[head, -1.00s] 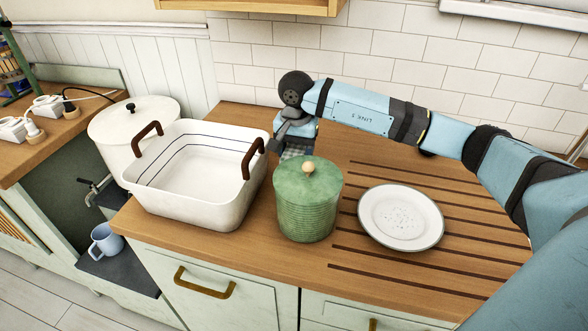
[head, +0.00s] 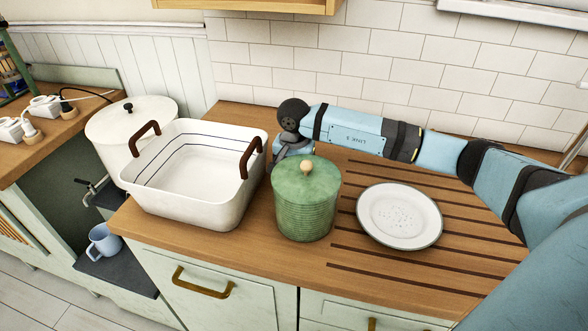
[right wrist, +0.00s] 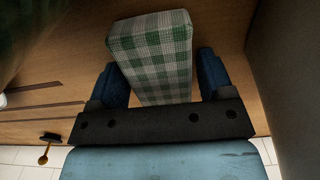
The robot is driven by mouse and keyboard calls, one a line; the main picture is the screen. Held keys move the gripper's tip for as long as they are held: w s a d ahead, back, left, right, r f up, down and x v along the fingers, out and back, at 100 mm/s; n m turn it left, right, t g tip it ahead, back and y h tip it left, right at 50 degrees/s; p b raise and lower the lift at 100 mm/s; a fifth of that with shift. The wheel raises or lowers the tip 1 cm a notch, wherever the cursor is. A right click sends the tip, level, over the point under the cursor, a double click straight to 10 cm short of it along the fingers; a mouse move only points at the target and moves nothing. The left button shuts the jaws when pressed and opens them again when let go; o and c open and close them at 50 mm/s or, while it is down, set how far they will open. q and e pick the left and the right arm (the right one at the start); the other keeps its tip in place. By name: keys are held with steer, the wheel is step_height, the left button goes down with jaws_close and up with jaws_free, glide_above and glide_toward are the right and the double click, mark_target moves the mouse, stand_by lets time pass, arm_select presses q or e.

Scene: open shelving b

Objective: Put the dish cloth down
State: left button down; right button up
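The dish cloth (right wrist: 150,42) is a folded green-and-white checked block. In the right wrist view it lies on the wooden counter between the two blue fingers of my right gripper (right wrist: 160,64). The fingers are apart, with narrow strips of wood showing between them and the cloth. In the head view my right gripper (head: 289,150) is low behind the green canister, between it and the white basin. The canister hides the cloth and fingertips there. My left gripper is not in view.
The white basin (head: 190,199) with brown handles stands left of the green canister (head: 305,206). A white plate (head: 400,216) lies on the grooved wooden counter (head: 460,270) at right. A white lidded pot (head: 115,125) stands behind the basin. The counter's front right is clear.

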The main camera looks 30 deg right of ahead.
steer(key=shift+o, duration=0.7)
steer(key=shift+r, duration=0.15)
